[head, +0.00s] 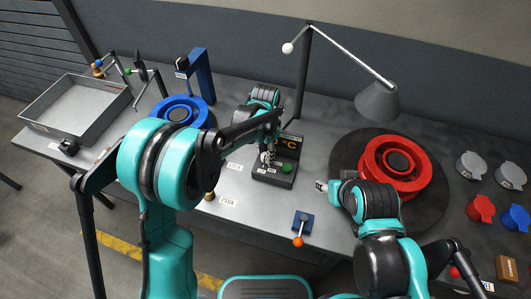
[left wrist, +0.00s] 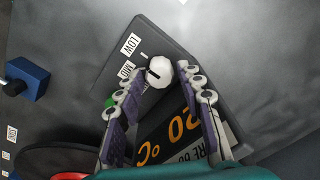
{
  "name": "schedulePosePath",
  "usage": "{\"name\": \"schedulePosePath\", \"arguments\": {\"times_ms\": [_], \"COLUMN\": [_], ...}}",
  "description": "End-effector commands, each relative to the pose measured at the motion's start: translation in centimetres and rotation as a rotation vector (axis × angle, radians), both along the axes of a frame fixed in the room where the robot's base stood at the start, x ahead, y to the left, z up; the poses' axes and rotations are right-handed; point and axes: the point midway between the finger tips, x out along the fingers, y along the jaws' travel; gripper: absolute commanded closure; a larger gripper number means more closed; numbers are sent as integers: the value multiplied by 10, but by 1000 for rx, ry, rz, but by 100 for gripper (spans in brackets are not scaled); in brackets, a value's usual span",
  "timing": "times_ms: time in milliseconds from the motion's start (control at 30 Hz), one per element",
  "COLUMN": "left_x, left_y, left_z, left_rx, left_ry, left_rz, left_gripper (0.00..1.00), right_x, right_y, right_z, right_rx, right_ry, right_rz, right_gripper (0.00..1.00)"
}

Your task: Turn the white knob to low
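The white knob (left wrist: 159,73) sits on a dark control box (left wrist: 165,38) beside the labels LOW (left wrist: 130,44) and MID (left wrist: 126,70). Its dark pointer line seems to face the MID side; the exact setting is hard to read. My left gripper (left wrist: 162,76) is open, with one finger on each side of the knob and small gaps visible. In the head view my left gripper (head: 268,150) reaches down over the box with its °C display (head: 289,142) and mostly hides the knob. My right gripper (head: 323,187) is over the table right of the box; its fingers are unclear.
A green button (head: 286,168) is on the box. A red wheel (head: 394,166) on a dark disc lies to the right, with a lamp (head: 378,98) above. A blue wheel (head: 182,112) and grey tray (head: 77,107) stand left. A blue lever block (head: 303,222) is in front.

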Motion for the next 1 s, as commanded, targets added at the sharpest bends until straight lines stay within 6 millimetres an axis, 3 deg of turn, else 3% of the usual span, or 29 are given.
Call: {"name": "schedulePosePath", "arguments": {"times_ms": [500,700,1000], "left_x": [0,0,0], "left_y": [0,0,0], "left_z": [99,112,113], "left_rx": [0,0,0], "left_ry": [0,0,0], "left_rz": [0,0,0], "left_gripper": [63,63,63], "right_x": [0,0,0], "right_y": [0,0,0], "right_z": [0,0,0], "right_rx": [0,0,0], "right_ry": [0,0,0], "right_rz": [0,0,0], "right_gripper": [55,55,55]}}
